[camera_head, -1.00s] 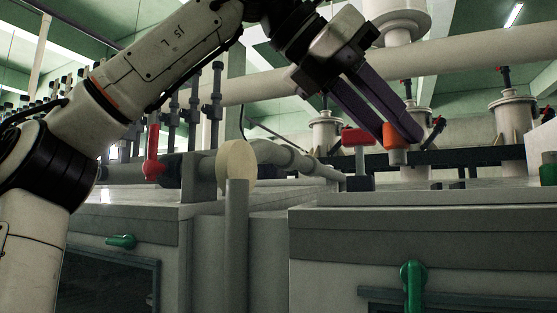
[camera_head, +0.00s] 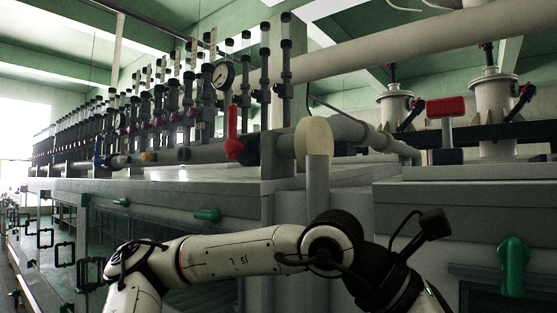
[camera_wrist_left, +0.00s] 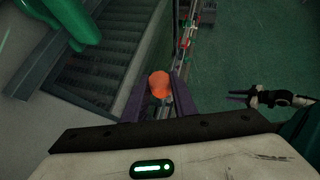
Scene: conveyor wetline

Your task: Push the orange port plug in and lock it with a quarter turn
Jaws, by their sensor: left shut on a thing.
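The orange port plug (camera_wrist_left: 159,84) is between the two purple fingers of my left gripper (camera_wrist_left: 160,95) in the left wrist view. The gripper is shut on it. Its lower part is hidden behind the gripper body. In the head view my left arm crosses the bottom of the picture, and its gripper is below the frame. A dark part with thin prongs (camera_wrist_left: 262,97) is at the right of the wrist view; I cannot tell whether it is my right gripper. I cannot make out the port in the head view.
A red T-handle (camera_head: 446,107) stands on the tank top at right. A red lever (camera_head: 233,135) and a pale round pipe end (camera_head: 314,139) are left of it. Green handles (camera_head: 513,267) project from the cabinet fronts. Green floor (camera_wrist_left: 250,45) is open in the wrist view.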

